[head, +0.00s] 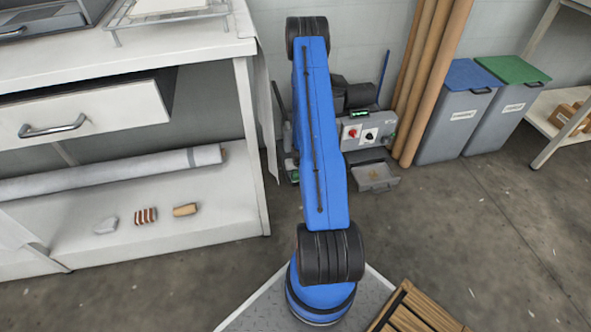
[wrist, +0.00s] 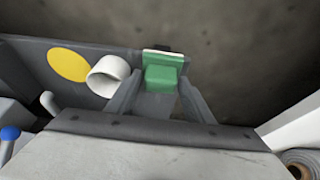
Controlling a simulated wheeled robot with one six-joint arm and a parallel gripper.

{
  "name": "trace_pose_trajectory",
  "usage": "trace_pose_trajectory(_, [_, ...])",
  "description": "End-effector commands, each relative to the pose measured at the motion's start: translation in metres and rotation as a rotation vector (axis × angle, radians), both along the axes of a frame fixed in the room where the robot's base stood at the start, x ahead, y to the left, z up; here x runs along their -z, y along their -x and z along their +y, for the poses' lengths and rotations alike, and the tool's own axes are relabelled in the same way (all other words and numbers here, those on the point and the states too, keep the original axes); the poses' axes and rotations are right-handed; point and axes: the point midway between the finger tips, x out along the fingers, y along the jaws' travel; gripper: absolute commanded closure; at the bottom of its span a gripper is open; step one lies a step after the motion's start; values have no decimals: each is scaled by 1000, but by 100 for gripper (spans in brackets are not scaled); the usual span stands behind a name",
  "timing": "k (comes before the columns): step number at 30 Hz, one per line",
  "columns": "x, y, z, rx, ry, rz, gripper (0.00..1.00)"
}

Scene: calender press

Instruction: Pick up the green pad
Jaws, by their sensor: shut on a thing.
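In the wrist view, the green pad (wrist: 161,76) is a small green block with a pale strip along its far edge. My gripper (wrist: 160,84) is shut on it, with one grey finger on each side. A dark thing shows just beyond the pale strip; I cannot tell what it is. In the head view, my blue arm reaches away over the floor and hides my gripper and the pad.
In the wrist view, a white cylinder (wrist: 108,76) and a yellow disc (wrist: 68,64) are on a grey panel to the left. In the head view, a grey machine (head: 362,145) with knobs stands behind my arm. A white shelf unit (head: 250,130) is left; bins (head: 450,125) stand right.

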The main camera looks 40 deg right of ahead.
Motion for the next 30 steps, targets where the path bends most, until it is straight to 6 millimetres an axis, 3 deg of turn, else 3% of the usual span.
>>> trace_pose_trajectory(9, [0, 70, 43, 2, -3, 3, 78])
trace_pose_trajectory(15, [0, 104, 64, 1, -2, 2, 78])
trace_pose_trajectory(21, [0, 123, 75, 1, -1, 2, 78])
trace_pose_trajectory(30, [0, 128, 78, 0, 0, 0, 78])
